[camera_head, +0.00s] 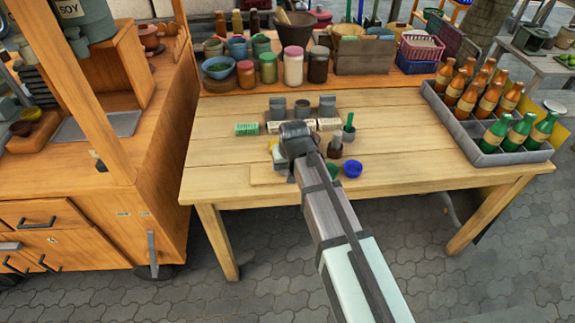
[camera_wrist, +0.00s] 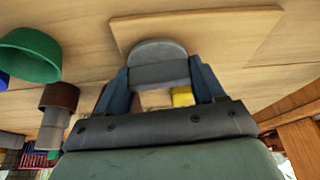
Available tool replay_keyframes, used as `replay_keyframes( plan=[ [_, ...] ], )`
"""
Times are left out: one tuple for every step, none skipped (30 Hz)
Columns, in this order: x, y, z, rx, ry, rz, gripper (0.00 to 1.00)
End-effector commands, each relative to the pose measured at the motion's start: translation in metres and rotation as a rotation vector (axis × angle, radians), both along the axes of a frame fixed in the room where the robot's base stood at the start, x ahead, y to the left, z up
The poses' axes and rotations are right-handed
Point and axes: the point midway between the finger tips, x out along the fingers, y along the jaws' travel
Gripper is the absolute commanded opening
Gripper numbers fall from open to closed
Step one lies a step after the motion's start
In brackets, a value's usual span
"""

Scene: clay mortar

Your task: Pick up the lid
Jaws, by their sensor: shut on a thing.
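In the wrist view my gripper (camera_wrist: 158,72) has its two dark fingers closed on the sides of a grey, rounded thing that looks like the lid (camera_wrist: 156,55). The lid is in front of a thin wooden board (camera_wrist: 235,35) on the table. I cannot tell whether it touches the board or is held just above it. In the head view my gripper (camera_head: 296,142) is over the front middle of the table, beside the board (camera_head: 268,176). The hand and arm hide the fingertips and the lid there.
A green bowl (camera_head: 334,170) and a blue bowl (camera_head: 352,168) lie right of my gripper. A brown-topped jar (camera_head: 336,146) stands behind them. Small boxes, including a green one (camera_head: 247,129), are farther back. A bottle crate (camera_head: 470,140) fills the right end. The table's left front is clear.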

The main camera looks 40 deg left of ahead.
Motion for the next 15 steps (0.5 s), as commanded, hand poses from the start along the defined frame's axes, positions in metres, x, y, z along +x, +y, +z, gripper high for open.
replay_keyframes(
  plan=[
    [0.0, 0.0, 0.002, 0.001, -0.001, 0.0, 0.39],
    [0.0, 0.0, 0.004, 0.001, -0.001, 0.0, 0.39],
    [0.0, 0.0, 0.007, 0.002, -0.001, 0.0, 0.39],
    [0.0, 0.001, 0.01, 0.002, -0.001, 0.0, 0.39],
    [0.0, 0.001, 0.013, 0.002, -0.002, 0.0, 0.39],
    [0.0, 0.001, 0.018, 0.002, -0.002, 0.0, 0.39],
    [0.0, 0.0, 0.022, 0.002, -0.001, 0.0, 0.39],
    [0.0, 0.0, 0.026, 0.002, -0.001, 0.0, 0.39],
    [0.001, 0.001, 0.033, 0.002, -0.002, 0.0, 0.39],
    [0.001, 0.001, 0.038, 0.002, -0.002, 0.0, 0.39],
    [0.001, 0.001, 0.043, 0.002, -0.001, 0.0, 0.39],
    [0.0, 0.001, 0.049, 0.002, -0.001, 0.0, 0.39],
    [0.0, 0.001, 0.054, 0.002, -0.002, 0.0, 0.39],
    [0.001, 0.001, 0.059, 0.002, -0.002, 0.0, 0.39],
    [0.001, 0.001, 0.064, 0.002, -0.001, 0.0, 0.39]
  ],
)
